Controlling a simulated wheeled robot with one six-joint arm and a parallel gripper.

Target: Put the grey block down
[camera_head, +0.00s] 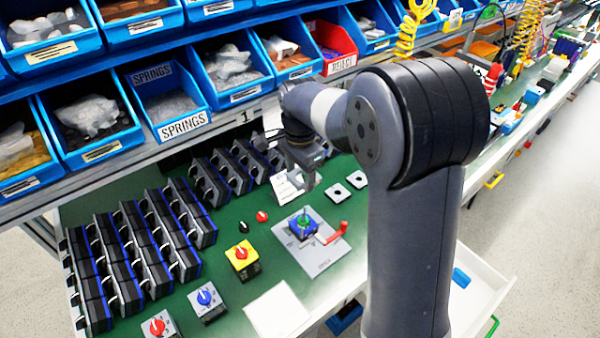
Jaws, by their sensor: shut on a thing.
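My gripper (307,178) is over the green bench behind the blue switch, pointing down and shut. A small grey shape at its fingers appears to be the grey block; the fingers and the block are hard to tell apart at this size. Whether it touches the bench cannot be told. A light grey fixture plate (325,262) lies in front of the gripper.
A white slotted piece (287,187) is beside the gripper. Two light square plates (340,192) (357,180) lie to the right. A yellow-and-red switch (242,257) and rows of dark modules (130,250) stand left. Blue bins (170,100) line the back.

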